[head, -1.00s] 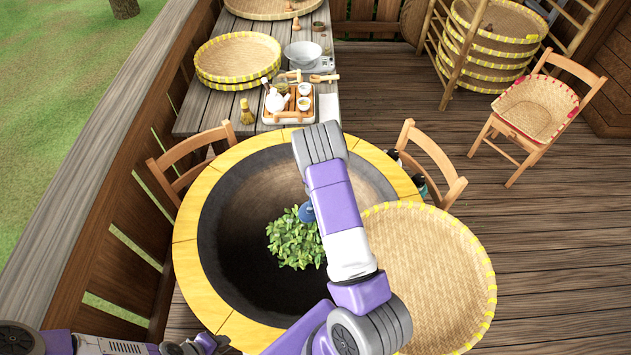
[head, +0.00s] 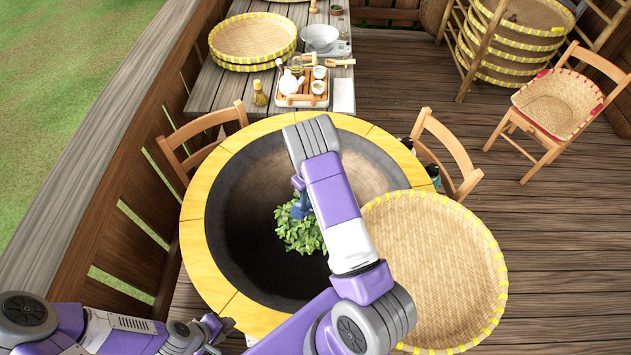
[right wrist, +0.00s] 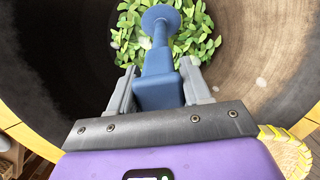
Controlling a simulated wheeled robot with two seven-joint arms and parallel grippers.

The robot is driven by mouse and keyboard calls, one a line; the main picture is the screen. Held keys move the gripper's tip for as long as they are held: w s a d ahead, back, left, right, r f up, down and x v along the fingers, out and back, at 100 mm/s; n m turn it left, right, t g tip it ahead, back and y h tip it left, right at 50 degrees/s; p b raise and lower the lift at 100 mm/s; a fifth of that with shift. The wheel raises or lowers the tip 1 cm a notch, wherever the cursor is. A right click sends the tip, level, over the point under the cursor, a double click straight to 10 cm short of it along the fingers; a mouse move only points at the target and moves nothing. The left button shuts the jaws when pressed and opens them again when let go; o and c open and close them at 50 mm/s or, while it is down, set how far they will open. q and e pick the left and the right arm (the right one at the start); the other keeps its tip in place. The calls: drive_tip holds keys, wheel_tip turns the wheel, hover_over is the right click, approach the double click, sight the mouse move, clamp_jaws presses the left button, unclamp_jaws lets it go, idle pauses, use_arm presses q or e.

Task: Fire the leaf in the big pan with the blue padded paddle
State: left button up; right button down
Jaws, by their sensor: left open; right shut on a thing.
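The big pan (head: 240,240) is a dark bowl with a yellow rim, in the middle of the head view. Green leaf (head: 298,235) lies heaped in its bottom and also shows in the right wrist view (right wrist: 205,48). My right gripper (right wrist: 158,82) is shut on the handle of the blue padded paddle (right wrist: 158,60). The paddle's round pad is over or at the leaf; contact is unclear. In the head view my right arm hides most of the paddle (head: 299,208). My left gripper (head: 222,335) is open and empty by the pan's front left rim.
A wide woven tray (head: 440,270) sits right of the pan, close to my right arm. Wooden chairs (head: 447,150) stand behind the rim. A table behind holds a tea tray (head: 303,90) and stacked baskets (head: 253,38). Open deck lies at right.

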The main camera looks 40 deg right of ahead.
drive_tip(key=s+a, duration=0.4)
drive_tip(key=a, duration=0.4)
drive_tip(key=s+d+b, duration=0.3)
drive_tip(key=d, duration=0.9)
drive_tip(key=w+p+v, duration=0.2)
drive_tip(key=p+v, duration=0.1)
drive_tip(key=v, duration=0.7)
drive_tip(key=w+r+p+v, duration=0.1)
drive_tip(key=p+v, duration=0.3)
drive_tip(key=v, duration=0.6)
drive_tip(key=shift+w+r, duration=0.25)
drive_tip(key=shift+w, duration=0.35)
